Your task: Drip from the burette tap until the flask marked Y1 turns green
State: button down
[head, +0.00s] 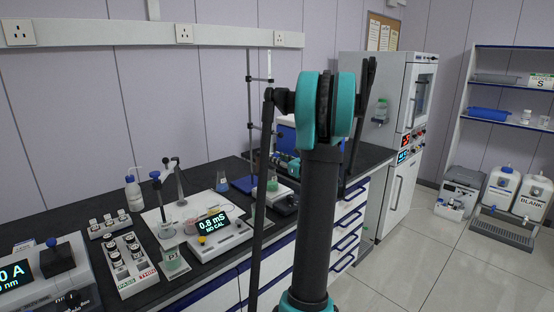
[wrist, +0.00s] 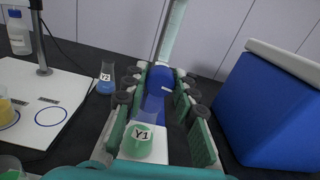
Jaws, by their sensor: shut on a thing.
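The flask marked Y1 (wrist: 139,143) stands below my gripper in the wrist view, with green liquid in its lower part. The burette (wrist: 173,30) rises as a pale tube behind it; it also shows in the head view (head: 269,68). My gripper (wrist: 160,84) has its green-padded fingers on both sides of the blue burette tap (wrist: 156,82) and is shut on it. The fingers hide part of the tap and its outlet. In the head view my arm covers much of this spot.
A flask marked Y3 (wrist: 106,83) with blue liquid stands left of the burette. A large blue box (wrist: 268,118) is close on the right.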

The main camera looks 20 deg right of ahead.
jog(key=shift+n, duration=1)
jog(key=c, duration=1.2)
grip_release()
jog(key=shift+s, duration=0.1)
jog(key=v, duration=1.1)
jog(key=shift+s+d, duration=0.15)
jog(key=shift+s, duration=0.25)
jog(key=shift+s, duration=0.1)
